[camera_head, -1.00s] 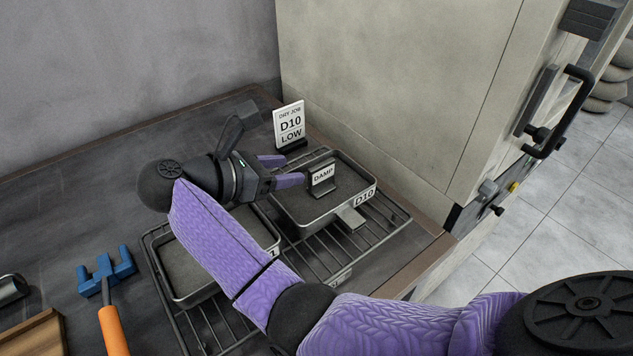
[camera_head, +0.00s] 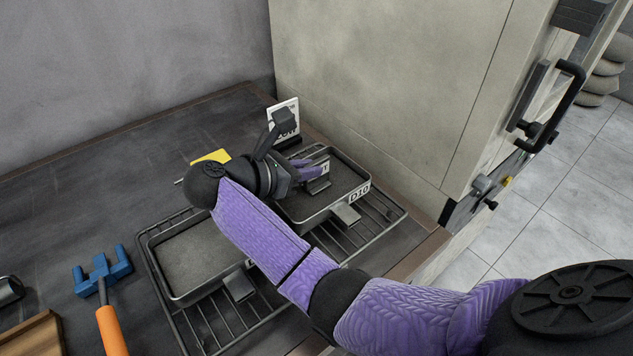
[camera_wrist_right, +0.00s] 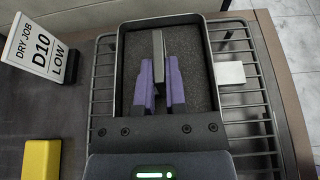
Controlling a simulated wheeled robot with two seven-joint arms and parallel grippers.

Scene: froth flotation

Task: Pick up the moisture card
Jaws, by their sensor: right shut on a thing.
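The moisture card (camera_head: 325,167) is a small white upright card on a grey base, over the dark contents of the D10 tray (camera_head: 359,193). It read DAMP earlier; now my gripper hides most of its face. My right gripper (camera_head: 311,172) is shut on it. In the right wrist view the card (camera_wrist_right: 158,50) shows edge-on, between the purple fingers (camera_wrist_right: 160,82). I cannot tell whether its base still touches the tray's contents. My left gripper is not in view.
A sign reading DRY JOB D10 LOW (camera_wrist_right: 38,45) stands beside the tray. A yellow block (camera_wrist_right: 41,160) lies nearby. A second tray (camera_head: 190,262) shares the wire rack (camera_head: 386,213). A blue forked tool (camera_head: 102,272) lies left. The oven-like cabinet (camera_head: 385,90) bounds the right.

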